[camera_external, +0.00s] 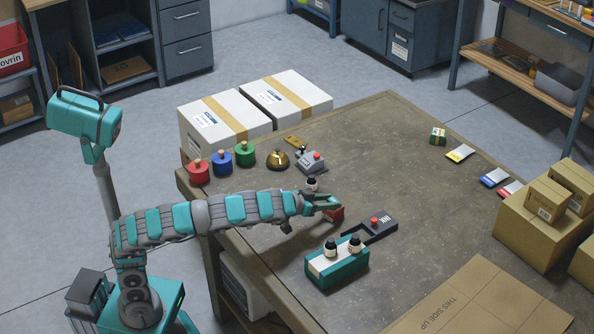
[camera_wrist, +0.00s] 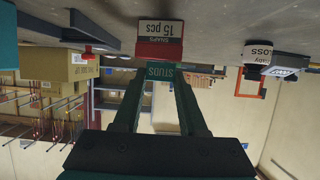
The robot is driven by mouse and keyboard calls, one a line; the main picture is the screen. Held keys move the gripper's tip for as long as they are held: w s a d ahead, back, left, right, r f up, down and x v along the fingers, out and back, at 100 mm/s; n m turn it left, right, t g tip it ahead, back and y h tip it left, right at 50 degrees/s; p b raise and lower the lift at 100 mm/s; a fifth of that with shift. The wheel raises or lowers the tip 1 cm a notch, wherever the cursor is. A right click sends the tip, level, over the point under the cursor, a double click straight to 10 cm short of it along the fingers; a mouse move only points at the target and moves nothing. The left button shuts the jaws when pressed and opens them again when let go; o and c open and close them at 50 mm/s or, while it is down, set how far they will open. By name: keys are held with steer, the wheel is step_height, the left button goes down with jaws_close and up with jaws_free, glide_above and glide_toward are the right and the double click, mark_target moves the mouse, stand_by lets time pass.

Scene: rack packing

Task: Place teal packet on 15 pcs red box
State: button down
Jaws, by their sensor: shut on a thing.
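My gripper (camera_wrist: 157,78) is shut on the teal packet (camera_wrist: 160,72), marked STUDS, at its fingertips. The wrist view is upside down, with the tabletop at the top. The red box (camera_wrist: 165,48), with a white label reading 15 pcs, stands on the table straight beyond the packet. The packet appears against or just over the red box's upper part; I cannot tell whether they touch. In the external view my gripper (camera_external: 326,203) is low over the table, right at the red box (camera_external: 336,214). The packet is hard to tell from the fingers there.
A small bottle (camera_external: 312,184) stands close behind my gripper. A black button device (camera_external: 377,223) and a teal-and-white carrier (camera_external: 330,274) with two bottles are nearby. Red, blue and green weights, a bell and a grey device are farther back. The right middle of the table is clear.

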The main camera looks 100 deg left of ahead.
steer(key=shift+c, duration=2.3)
jaws_free()
steer(key=shift+f, duration=0.1)
steer(key=shift+r, duration=0.3)
steer(key=v, duration=1.2)
steer(key=shift+f, duration=0.15)
